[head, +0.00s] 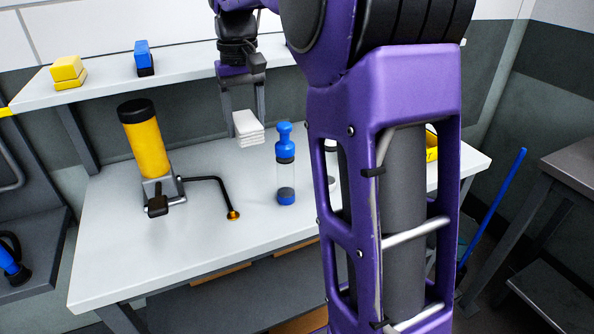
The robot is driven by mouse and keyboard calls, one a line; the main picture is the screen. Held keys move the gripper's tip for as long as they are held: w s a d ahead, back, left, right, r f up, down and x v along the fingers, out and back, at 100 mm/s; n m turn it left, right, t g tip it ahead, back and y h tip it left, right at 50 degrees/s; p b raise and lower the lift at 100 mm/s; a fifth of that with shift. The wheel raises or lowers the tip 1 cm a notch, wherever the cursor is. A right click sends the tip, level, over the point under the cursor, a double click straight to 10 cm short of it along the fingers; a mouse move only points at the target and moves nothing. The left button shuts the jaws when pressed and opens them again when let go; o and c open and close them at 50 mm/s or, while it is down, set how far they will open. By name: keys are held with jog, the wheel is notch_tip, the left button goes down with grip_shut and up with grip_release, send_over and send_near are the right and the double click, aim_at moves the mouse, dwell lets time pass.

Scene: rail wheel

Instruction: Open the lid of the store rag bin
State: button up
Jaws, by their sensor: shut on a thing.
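My gripper (246,112) is near the upper middle of the head view, with its fingers pointing down. It is shut on a white folded stack of cloth (249,130), which looks like rags. The stack appears to be above the light workbench (120,250), to the left of a clear bottle with a blue top (286,165). I cannot make out a rag bin or its lid in this view. My purple arm hides part of the bench's right side.
A yellow cylinder with a black cap (146,140) stands on the bench, with a bent black pipe (215,181) beside it. A shelf (110,85) behind holds yellow (68,70) and blue (143,56) blocks. A blue pole (498,200) leans right. The bench's front left is clear.

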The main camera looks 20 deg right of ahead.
aim_at(255, 200)
jog(key=shift+w+f, duration=0.1)
notch_tip(255, 200, down, 17)
jog(key=b, duration=0.3)
jog(key=shift+f+b, duration=0.2)
jog(key=shift+b, duration=0.15)
jog(key=shift+f, duration=0.2)
jog(key=o, duration=1.3)
jog(key=shift+r, duration=0.15)
